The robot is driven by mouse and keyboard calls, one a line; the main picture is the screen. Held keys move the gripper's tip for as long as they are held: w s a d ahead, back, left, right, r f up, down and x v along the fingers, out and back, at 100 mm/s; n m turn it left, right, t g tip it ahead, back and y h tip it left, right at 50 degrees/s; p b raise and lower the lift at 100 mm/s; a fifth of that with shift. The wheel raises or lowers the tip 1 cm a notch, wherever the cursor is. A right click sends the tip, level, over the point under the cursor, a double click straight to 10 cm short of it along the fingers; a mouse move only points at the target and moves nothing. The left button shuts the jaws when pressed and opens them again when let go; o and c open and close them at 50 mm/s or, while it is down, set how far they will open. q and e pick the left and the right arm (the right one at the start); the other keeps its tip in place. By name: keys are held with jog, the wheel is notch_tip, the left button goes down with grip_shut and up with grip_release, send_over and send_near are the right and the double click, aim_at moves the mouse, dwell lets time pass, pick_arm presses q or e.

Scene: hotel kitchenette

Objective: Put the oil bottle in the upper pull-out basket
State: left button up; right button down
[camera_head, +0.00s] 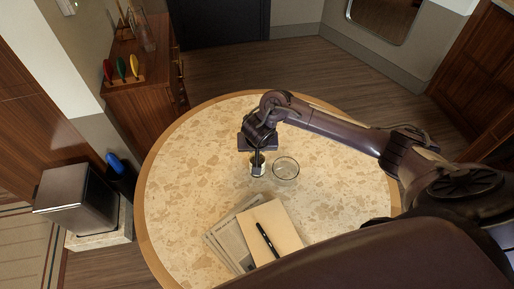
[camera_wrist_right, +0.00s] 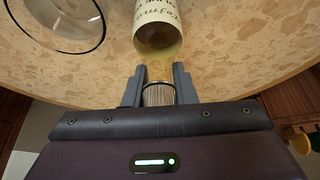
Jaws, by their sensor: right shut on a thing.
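The oil bottle (camera_head: 257,168) is at the round table's middle in the head view, a small bottle with a light label. In the right wrist view the bottle (camera_wrist_right: 157,30) shows a cream label with dark lettering and a yellowish, see-through upper part. My right gripper (camera_wrist_right: 158,88) is shut around its neck and cap, and in the head view the gripper (camera_head: 257,150) sits right above the bottle. I cannot tell whether the bottle's base touches the table. No pull-out basket can be made out. My left gripper is not in view.
A clear round glass (camera_head: 285,169) stands close beside the bottle on the stone-topped table (camera_head: 190,170). A notebook (camera_head: 280,228) with a black pen and newspapers (camera_head: 228,240) lie at the front. A metal bin-like box (camera_head: 75,195) and a wooden cabinet (camera_head: 140,85) stand at left.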

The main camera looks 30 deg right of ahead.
jog(key=shift+f, duration=0.1)
jog(key=c, duration=1.2)
grip_release()
